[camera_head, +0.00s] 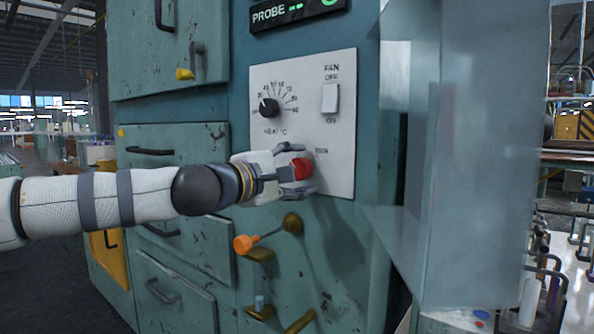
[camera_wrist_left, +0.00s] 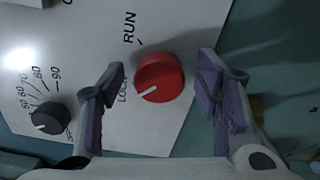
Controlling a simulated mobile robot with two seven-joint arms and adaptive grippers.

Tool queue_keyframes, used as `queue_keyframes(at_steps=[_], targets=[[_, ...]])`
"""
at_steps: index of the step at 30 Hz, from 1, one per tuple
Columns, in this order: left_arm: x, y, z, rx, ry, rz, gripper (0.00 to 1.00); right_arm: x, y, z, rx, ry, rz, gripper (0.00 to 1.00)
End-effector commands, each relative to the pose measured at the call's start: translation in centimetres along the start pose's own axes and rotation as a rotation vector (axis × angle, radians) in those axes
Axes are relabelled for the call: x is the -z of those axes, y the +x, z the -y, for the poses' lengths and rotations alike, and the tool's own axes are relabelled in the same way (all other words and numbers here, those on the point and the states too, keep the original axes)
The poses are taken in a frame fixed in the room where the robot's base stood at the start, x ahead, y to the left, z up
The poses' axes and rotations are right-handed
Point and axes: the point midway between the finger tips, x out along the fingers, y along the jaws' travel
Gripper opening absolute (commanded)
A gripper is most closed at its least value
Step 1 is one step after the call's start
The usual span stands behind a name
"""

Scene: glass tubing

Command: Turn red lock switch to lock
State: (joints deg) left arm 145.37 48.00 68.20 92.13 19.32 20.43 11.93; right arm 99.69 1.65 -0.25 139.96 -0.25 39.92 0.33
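The red lock switch (camera_head: 302,169) is a round knob low on the white control plate (camera_head: 342,150). In the left wrist view the red lock switch (camera_wrist_left: 163,72) shows a white pointer mark aimed to the lower left, close to the LOCK label (camera_wrist_left: 123,90). The RUN label (camera_wrist_left: 130,27) is above it, with a short tick. My left gripper (camera_head: 300,172) is at the knob, one finger above and one below in the head view. In the left wrist view its fingers (camera_wrist_left: 162,76) are open on both sides, with a gap to the knob. My right gripper is out of view.
A black temperature dial (camera_head: 270,108) and a white fan switch (camera_head: 330,98) are on the same plate. An orange-knobbed lever (camera_head: 245,244) sticks out below my left gripper. A grey metal panel (camera_head: 480,150) stands to the right.

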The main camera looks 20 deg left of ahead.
Motion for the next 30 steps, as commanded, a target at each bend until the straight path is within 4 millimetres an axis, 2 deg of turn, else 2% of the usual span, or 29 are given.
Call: queue_keyframes(at_steps=[5,8,15,18,22,30], targets=[[0.1,-0.7,-0.1,-0.001,0.001,-0.001,0.58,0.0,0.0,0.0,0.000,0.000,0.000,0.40],[0.1,-2.8,-0.2,-0.003,0.000,0.000,0.58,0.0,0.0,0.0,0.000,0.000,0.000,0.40],[0.0,-9.2,-0.1,-0.004,-0.001,0.000,0.58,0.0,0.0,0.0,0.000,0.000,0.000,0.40],[0.1,-10.9,-0.1,-0.003,0.000,-0.001,0.58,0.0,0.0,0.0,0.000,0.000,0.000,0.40],[0.0,-11.9,0.0,-0.001,0.000,0.000,0.58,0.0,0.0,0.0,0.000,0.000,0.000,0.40],[0.0,-12.0,0.0,0.000,0.001,0.000,0.58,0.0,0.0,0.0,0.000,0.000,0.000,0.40]])
